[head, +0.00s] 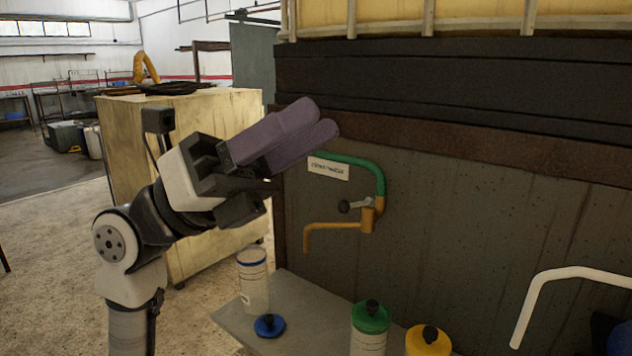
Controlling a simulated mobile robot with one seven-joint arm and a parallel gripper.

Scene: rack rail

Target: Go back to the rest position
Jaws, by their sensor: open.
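My gripper (322,118) is raised at the left of centre in the head view. Its two purple fingers point up and to the right, in front of the dark wall. The fingers overlap in this view, and I see nothing held between them. The arm behind it is bent, rising from the lower left.
A green pipe (375,166) with an orange hook (330,224) is near the gripper; a white bar (570,273) is at right. Below, a grey shelf (303,296) holds an open jar (253,284), blue lid (269,325), green-lidded jar (370,320) and yellow-lidded jar (428,342). A wooden crate (222,240) stands behind my arm.

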